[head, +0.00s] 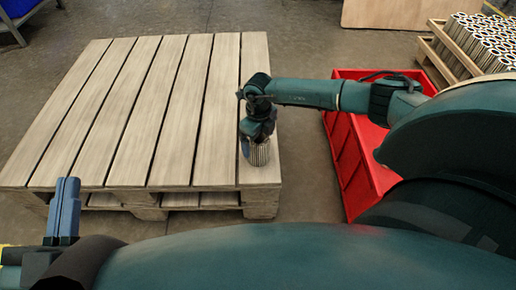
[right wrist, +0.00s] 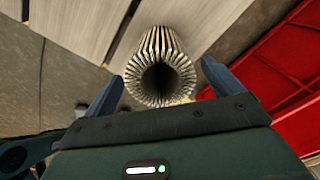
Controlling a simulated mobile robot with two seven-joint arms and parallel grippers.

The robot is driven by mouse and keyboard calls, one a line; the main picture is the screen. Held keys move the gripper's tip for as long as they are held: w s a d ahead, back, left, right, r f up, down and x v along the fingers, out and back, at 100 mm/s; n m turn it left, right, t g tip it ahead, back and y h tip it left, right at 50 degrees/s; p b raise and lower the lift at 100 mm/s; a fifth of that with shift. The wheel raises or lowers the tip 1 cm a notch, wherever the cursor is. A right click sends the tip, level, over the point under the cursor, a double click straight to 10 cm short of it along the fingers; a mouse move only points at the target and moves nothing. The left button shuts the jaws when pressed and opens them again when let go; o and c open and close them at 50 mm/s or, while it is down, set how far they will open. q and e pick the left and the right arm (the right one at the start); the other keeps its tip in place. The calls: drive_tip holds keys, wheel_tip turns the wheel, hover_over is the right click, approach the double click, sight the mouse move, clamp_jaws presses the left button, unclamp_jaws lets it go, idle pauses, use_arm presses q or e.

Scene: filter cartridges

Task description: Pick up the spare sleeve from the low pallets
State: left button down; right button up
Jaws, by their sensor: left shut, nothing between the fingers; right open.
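The spare sleeve (head: 260,157), a pleated grey cylinder with a dark open bore, stands upright on the low pallet (head: 150,110) near its front right corner. In the right wrist view the sleeve (right wrist: 163,42) shows its pleats and round hole. My right gripper (head: 257,140) is over the sleeve and partly hides it. In the right wrist view its two blue fingers (right wrist: 163,72) are open, one on each side of the sleeve; I cannot tell whether they touch it. My left gripper (head: 66,205) is shut and empty in front of the pallet's near left corner.
A red bin (head: 345,150) stands right of the pallet, partly behind my right arm. Most of the pallet top is bare.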

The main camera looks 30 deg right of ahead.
wheel_tip(320, 180, down, 4)
drive_tip(key=shift+f+b, duration=0.1)
drive_tip(key=shift+b, duration=0.9)
drive_tip(key=shift+w+f, duration=0.1)
use_arm(q)
drive_tip(key=r+m+h, duration=0.1)
drive_tip(key=r+m, duration=0.1)
drive_tip(key=r+m+t+h, duration=0.1)
drive_tip(key=shift+w+a+r+h, duration=0.1)
drive_tip(key=shift+w+a+h, duration=0.1)
drive_tip(key=shift+w+h, duration=0.1)
use_arm(e)
drive_tip(key=shift+c, duration=0.2)
drive_tip(key=c, duration=1)
